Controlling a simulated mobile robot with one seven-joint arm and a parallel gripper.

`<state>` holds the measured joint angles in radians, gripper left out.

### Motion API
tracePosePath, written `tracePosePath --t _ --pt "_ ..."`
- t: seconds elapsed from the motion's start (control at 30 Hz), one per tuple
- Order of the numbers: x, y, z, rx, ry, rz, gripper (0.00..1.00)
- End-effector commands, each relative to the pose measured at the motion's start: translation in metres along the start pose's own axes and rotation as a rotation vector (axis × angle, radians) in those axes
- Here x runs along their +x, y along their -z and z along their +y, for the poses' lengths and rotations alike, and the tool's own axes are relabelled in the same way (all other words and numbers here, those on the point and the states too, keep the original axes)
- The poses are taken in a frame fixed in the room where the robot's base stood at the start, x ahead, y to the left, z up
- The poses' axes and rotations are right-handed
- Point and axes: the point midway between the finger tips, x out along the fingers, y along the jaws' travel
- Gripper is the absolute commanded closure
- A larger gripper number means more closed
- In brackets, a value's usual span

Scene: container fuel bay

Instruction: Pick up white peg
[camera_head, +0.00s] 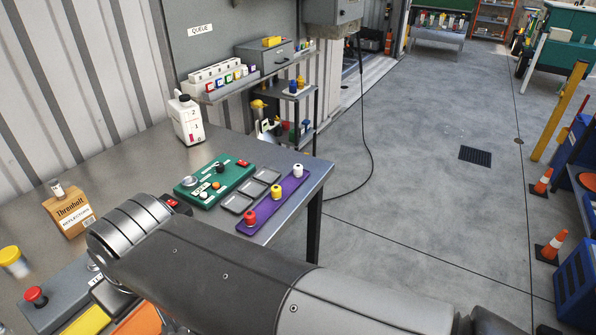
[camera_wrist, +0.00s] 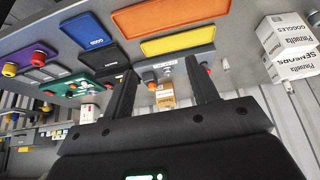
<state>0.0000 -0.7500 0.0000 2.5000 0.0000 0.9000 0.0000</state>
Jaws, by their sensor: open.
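The white peg (camera_head: 298,171) stands upright at the far right end of a purple strip (camera_head: 262,211) on the metal table. A yellow peg (camera_head: 276,192) stands mid-strip and a red peg (camera_head: 250,217) at its near end. In the wrist view the yellow peg (camera_wrist: 9,69) and red peg (camera_wrist: 38,59) show at the left edge; I cannot make out the white peg there. My gripper (camera_wrist: 160,75) is open and empty, its two dark fingers apart, away from the pegs. In the head view my arm hides it.
Grey trays (camera_head: 237,203) and a green panel (camera_head: 214,181) lie left of the strip. A white jug (camera_head: 186,121) stands behind them. A cardboard box (camera_head: 69,214) and a red button (camera_head: 35,296) are at left. A shelf unit (camera_head: 297,105) stands behind the table; open floor lies right.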

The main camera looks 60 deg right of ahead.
Motion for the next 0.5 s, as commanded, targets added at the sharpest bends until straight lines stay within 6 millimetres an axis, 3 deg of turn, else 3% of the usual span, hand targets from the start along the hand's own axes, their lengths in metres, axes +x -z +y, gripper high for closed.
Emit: tracePosePath --t 0.27,0.37,0.5 --pt "0.000 0.011 0.007 0.053 -0.007 -0.011 0.46" --pt "0.000 0.032 0.023 0.160 -0.023 -0.033 0.46" --pt "0.003 0.069 0.060 0.375 -0.064 -0.070 0.46"
